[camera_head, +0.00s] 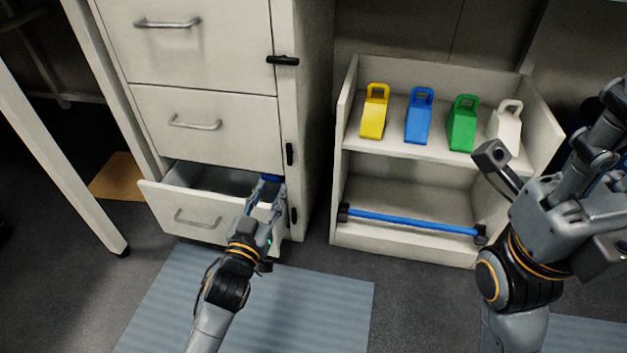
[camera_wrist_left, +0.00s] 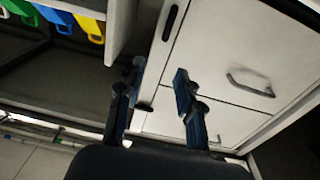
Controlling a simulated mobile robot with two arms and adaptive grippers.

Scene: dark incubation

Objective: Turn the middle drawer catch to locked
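The pale drawer cabinet (camera_head: 205,75) has three drawers with grey handles. The middle drawer (camera_head: 205,135) is closed. Its dark catch (camera_head: 289,153) stands upright on the strip at its right. The top catch (camera_head: 283,60) lies level; the bottom catch (camera_head: 293,215) is upright. My left gripper (camera_head: 267,185) is just below and left of the middle catch, in front of the open bottom drawer. The left wrist view shows its two fingers (camera_wrist_left: 157,85) apart and empty, with a dark catch (camera_wrist_left: 171,22) beyond. My right gripper (camera_head: 590,140) is raised at the right; its fingertips are unclear.
The bottom drawer (camera_head: 188,220) is pulled out. A shelf unit (camera_head: 345,190) at the right holds yellow, blue, green and white containers above a blue bar (camera_head: 410,222). A blue-grey mat (camera_head: 310,310) lies on the floor. A white table leg (camera_head: 60,160) stands at the left.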

